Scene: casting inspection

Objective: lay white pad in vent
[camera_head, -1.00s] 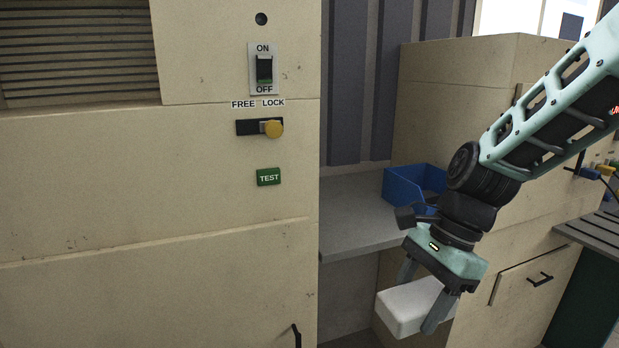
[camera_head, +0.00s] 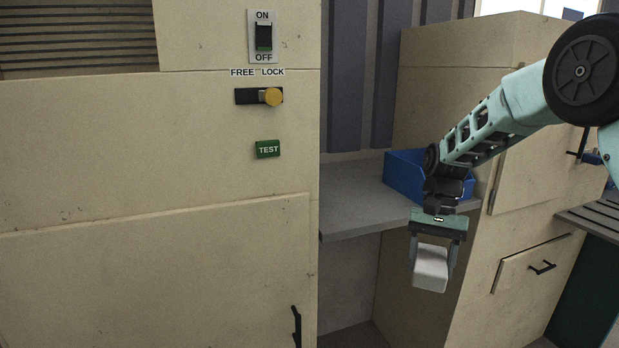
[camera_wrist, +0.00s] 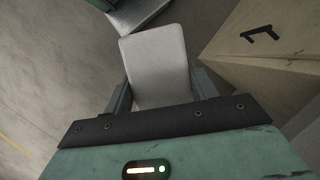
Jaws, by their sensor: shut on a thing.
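The white pad (camera_head: 430,268) is a pale block held between the two fingers of my gripper (camera_head: 433,262), in front of the grey shelf's edge and below its level. In the wrist view the pad (camera_wrist: 157,62) sticks out past the jaws of my gripper (camera_wrist: 160,92), with floor beyond it. My gripper points down and is shut on the pad. A slatted vent-like panel (camera_head: 78,38) shows at the upper left of the beige cabinet, well away from the pad. I cannot tell whether it is the vent of the task.
The beige cabinet (camera_head: 150,240) fills the left, with an ON/OFF switch (camera_head: 264,37), a yellow-knobbed latch (camera_head: 272,97) and a green TEST button (camera_head: 268,149). A blue bin (camera_head: 402,178) stands on the grey shelf (camera_head: 352,208). A drawer handle (camera_head: 542,267) juts out at right.

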